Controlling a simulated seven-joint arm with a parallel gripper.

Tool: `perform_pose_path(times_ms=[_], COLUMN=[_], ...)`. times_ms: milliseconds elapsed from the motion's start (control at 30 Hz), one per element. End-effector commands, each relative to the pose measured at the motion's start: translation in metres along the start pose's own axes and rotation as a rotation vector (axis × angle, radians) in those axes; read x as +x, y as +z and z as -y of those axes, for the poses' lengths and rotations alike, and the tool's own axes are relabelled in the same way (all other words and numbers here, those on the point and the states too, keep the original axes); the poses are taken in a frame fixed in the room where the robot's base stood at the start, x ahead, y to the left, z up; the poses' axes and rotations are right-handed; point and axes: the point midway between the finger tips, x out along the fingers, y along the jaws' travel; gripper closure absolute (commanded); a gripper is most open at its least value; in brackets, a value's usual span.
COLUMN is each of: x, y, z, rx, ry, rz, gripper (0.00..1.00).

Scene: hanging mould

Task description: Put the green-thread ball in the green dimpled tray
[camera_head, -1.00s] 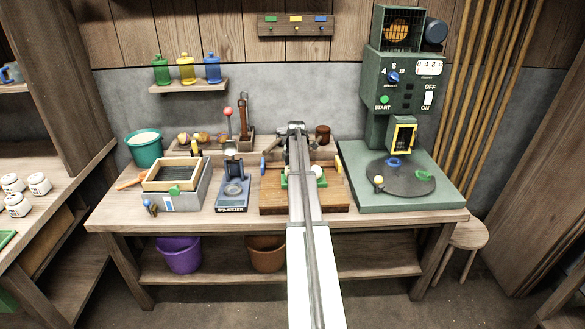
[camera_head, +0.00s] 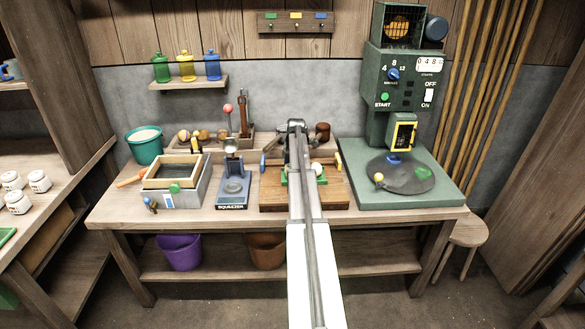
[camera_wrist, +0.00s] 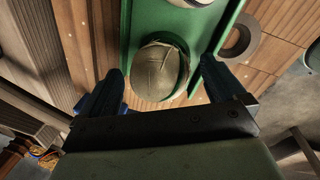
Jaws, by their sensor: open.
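In the wrist view, my gripper (camera_wrist: 162,78) is open, its two dark blue fingers apart. A round olive-grey ball (camera_wrist: 158,70) with thin pale lines lies between and just beyond the fingertips, with a gap on both sides. A second pale ball (camera_wrist: 190,2) is partly cut off at the top. In the head view, the green tray (camera_head: 322,180) lies on the wooden block, with a white ball (camera_head: 317,168) on it. My arm covers the middle and hides my fingers.
The wooden block (camera_head: 335,197) stands between the blue squeezer (camera_head: 233,190) and the green machine base (camera_head: 362,198). A dark turntable (camera_head: 405,182) carries yellow, blue and green pieces. A wood-framed box (camera_head: 185,195) stands left. A shelf of bottles (camera_head: 188,85) hangs behind.

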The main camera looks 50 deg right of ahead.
Motion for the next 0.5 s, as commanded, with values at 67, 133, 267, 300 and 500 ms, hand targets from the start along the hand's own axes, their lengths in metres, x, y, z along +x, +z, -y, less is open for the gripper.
perform_pose_path(times_ms=[67, 133, 267, 300, 500], x=[0.0, 0.0, -0.003, -0.005, -0.033], y=[0.0, 0.0, 0.0, 0.0, 0.0], z=[0.0, 0.0, 0.0, 0.0, 0.0], rx=[0.0, 0.0, 0.0, 0.0, 0.0], ry=[0.0, 0.0, 0.0, 0.0, 0.002], rz=[0.0, 0.0, 0.0, 0.0, 0.001], gripper=[0.04, 0.04, 0.04, 0.04, 0.04])
